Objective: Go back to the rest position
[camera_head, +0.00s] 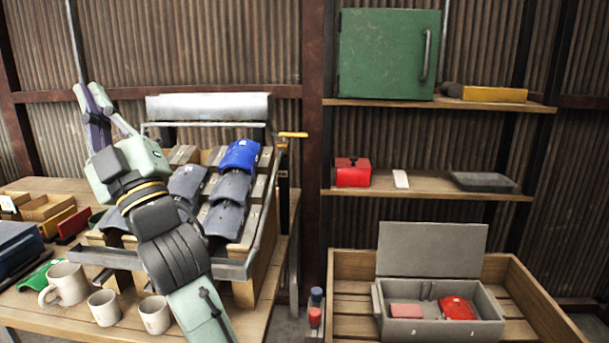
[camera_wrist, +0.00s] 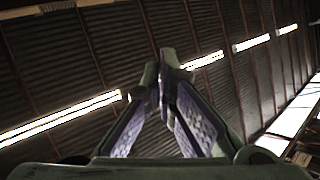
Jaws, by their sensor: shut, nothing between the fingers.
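My gripper (camera_wrist: 163,75) points up toward the roof in the wrist view, its two fingers meeting at the tips with nothing between them. In the head view my gripper (camera_head: 78,50) is at the upper left, raised in front of the corrugated wall. My arm reaches up to it from the bottom, passing in front of the slanted rack (camera_head: 262,232) on the table. My gripper touches nothing that I can see.
The rack holds a blue cover (camera_head: 240,156) and several grey ones. Mugs (camera_head: 66,284) stand at the table's front left. Shelves at right hold a green cabinet (camera_head: 385,55) and a red box (camera_head: 352,172). An open grey case (camera_head: 440,328) sits in a wooden crate (camera_head: 535,295).

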